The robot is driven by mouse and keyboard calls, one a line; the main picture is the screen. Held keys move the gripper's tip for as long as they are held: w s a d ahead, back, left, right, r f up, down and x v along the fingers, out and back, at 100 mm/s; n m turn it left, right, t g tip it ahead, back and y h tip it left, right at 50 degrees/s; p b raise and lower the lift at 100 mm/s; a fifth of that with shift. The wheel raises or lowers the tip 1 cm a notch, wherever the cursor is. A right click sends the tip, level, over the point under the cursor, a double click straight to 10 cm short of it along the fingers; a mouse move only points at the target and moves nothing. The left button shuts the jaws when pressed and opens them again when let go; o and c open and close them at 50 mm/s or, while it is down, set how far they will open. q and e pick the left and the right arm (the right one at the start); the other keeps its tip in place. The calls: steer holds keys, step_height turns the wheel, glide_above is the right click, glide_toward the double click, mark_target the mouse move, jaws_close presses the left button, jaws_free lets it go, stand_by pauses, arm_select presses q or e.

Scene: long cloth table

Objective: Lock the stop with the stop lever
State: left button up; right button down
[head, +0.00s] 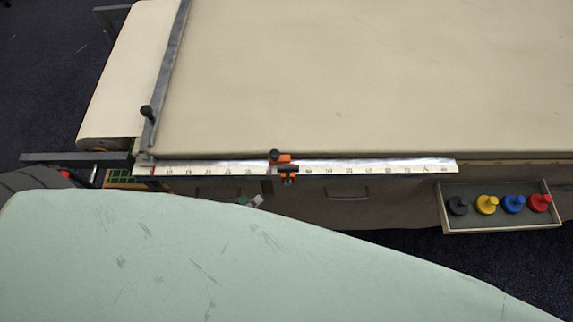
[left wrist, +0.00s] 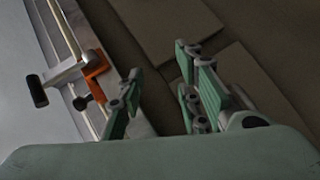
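The orange stop (head: 284,159) sits on the ruler rail (head: 370,166) along the table's front edge. It also shows in the left wrist view (left wrist: 96,68), at the upper left. A grey lever with a black grip (left wrist: 38,91) extends from the stop over the table side. A small dark knob (left wrist: 81,102) is beside the orange body. My left gripper (left wrist: 160,65) is open and empty, its two green fingers spread, apart from the stop. In the head view only a little of this gripper (head: 249,200) shows, on the near side of the rail. My right gripper is not in view.
The cloth table (head: 370,75) is bare. A grey bar (head: 169,75) with a black knob crosses its left end. Drawer fronts (head: 345,193) lie below the rail. An open tray (head: 503,227) with black, yellow, blue and red knobbed pieces projects at the right.

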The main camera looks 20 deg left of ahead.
mark_target(287, 166)
arm_select(q)
steer(key=d+r+n+t+h, duration=0.2)
steer(key=d+r+n+t, duration=0.15)
steer(key=r, duration=1.15)
steer(key=shift+g, duration=0.45)
steer(key=x, duration=0.2)
steer(key=p+x, duration=0.1)
steer(key=x, duration=0.4)
steer(key=shift+s+d+r, duration=0.1)
steer(key=shift+d+r, duration=0.2)
steer(key=shift+r, duration=0.05)
steer(key=shift+w+d+f+p, duration=0.2)
steer(key=shift+w+d+p, duration=0.1)
steer(key=shift+w, duration=0.35)
jaws_close()
